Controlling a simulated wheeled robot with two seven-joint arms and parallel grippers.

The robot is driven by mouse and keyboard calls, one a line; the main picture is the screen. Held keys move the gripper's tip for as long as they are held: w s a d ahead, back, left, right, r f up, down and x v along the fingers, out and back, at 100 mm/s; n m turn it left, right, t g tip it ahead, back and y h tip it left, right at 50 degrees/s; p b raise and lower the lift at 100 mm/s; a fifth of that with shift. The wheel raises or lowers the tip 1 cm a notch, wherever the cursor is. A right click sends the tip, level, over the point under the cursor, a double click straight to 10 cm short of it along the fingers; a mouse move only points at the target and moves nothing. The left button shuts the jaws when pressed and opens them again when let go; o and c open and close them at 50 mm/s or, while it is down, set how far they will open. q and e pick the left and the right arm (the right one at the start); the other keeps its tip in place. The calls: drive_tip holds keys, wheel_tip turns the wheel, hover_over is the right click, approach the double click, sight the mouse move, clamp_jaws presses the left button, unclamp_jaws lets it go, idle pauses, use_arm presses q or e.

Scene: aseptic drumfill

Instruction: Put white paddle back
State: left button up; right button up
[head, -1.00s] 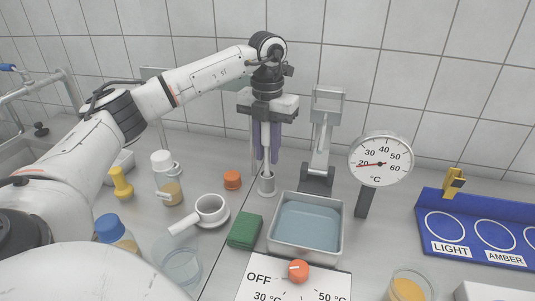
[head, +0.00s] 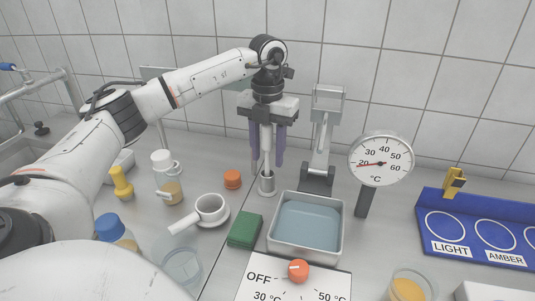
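My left gripper (head: 267,160) points straight down, its two purple fingers spread apart. The white paddle (head: 266,138) shows as a pale upright shaft between the fingers, with a gap on either side. Its lower end goes down into a small metal holder (head: 267,184) on the counter. Its upper end is hidden behind the gripper body, and the part inside the holder is hidden too. My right gripper is not in view.
A steel tray (head: 340,238) of bluish liquid and a green sponge (head: 244,231) lie in front. A dial thermometer (head: 381,160) and metal stand (head: 318,178) are to the right.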

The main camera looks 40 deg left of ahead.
use_arm(q)
wheel_tip(320, 180, up, 12)
drive_tip(key=shift+f+p, duration=0.15)
drive_tip(key=shift+p, duration=0.3)
